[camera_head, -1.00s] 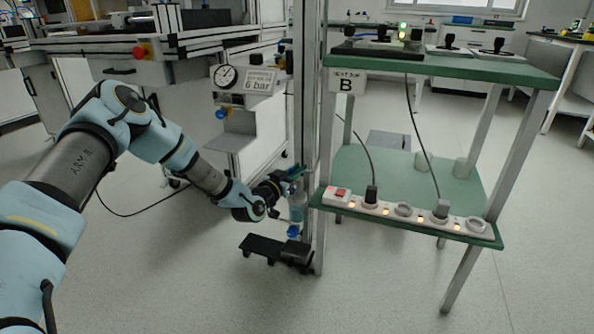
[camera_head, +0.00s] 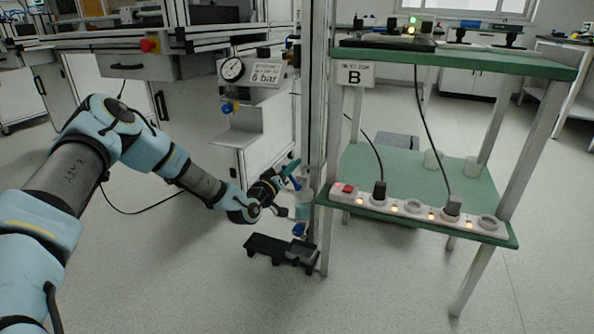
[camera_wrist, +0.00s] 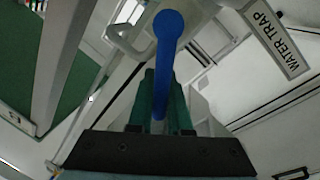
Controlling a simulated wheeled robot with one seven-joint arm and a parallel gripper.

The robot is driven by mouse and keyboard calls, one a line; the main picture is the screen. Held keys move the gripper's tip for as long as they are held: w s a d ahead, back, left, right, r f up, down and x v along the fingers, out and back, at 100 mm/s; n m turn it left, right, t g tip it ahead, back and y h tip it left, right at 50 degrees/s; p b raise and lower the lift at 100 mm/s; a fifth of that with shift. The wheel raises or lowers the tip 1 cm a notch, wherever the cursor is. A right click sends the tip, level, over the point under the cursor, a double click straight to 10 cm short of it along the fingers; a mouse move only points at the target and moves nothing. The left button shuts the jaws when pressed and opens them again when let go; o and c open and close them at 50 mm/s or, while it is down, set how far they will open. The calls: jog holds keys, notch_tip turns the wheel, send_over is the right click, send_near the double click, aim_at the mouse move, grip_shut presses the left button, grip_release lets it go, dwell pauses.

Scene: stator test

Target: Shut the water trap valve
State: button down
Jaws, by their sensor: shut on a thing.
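The water trap (camera_head: 304,208) is a clear bluish bowl with a blue part beneath it, on the upright post beside the green table. A blue valve lever (camera_head: 295,183) shows at its top. My gripper (camera_head: 287,176) is at the lever, its green fingers pointing up and right. In the wrist view, the round end of the blue lever (camera_wrist: 168,24) stands out beyond my gripper (camera_wrist: 162,85), and its shaft runs between the two green fingers, which are closed on it. A sign reading WATER TRAP (camera_wrist: 275,38) hangs beside it. The valve body is partly hidden by the lever.
A black stand (camera_head: 280,249) sits on the floor below the trap. The green table (camera_head: 505,66) and its lower shelf with a power strip (camera_head: 418,210) stand close to the right. A pressure gauge (camera_head: 232,69) and a 6 bar sign (camera_head: 266,74) are above left.

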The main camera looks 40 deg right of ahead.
notch_tip(320, 180, down, 5)
jog(key=w+a+n+t+b, duration=0.1)
jog(key=w+n+t+b, duration=0.2)
jog(key=n, duration=1)
jog(key=shift+a+b, duration=0.3)
jog(key=shift+b, duration=0.9)
jog(key=shift+f, duration=0.1)
jog(key=c, duration=0.8)
grip_release()
jog(key=shift+c, duration=0.2)
jog(key=shift+s, duration=0.1)
jog(key=p+v, duration=0.3)
jog(key=v, duration=0.7)
jog(key=shift+s+a, duration=0.25)
jog(key=shift+a, duration=0.1)
